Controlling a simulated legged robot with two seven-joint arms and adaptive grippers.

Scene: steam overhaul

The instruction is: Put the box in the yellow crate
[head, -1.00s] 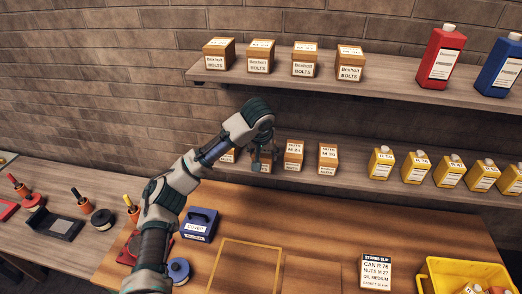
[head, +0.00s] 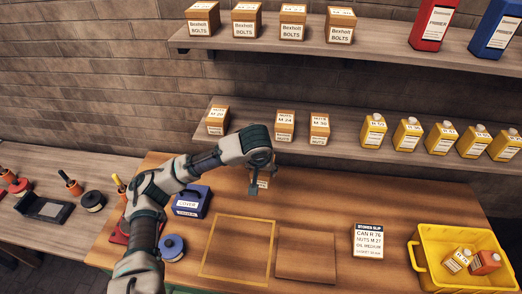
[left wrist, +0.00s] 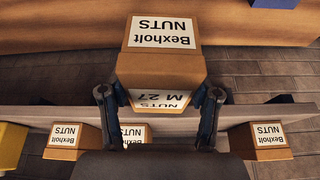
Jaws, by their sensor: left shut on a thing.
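My left gripper (head: 257,186) is shut on a small brown box (head: 262,178). In the left wrist view the box (left wrist: 162,60) carries white labels reading "Bexholt NUTS" and "M 27", and a finger lies at each side of it. It is held in front of the lower shelf, above the bench, partly hidden by the gripper in the head view. My right gripper is not in view.
The lower shelf (head: 345,146) holds other nuts boxes (head: 285,125) and several yellow bottles (head: 408,134). A slip (head: 368,241) reading "NUTS M 27" stands left of the crate. A blue cover box (head: 192,201) sits at the bench's left. The bench middle is clear.

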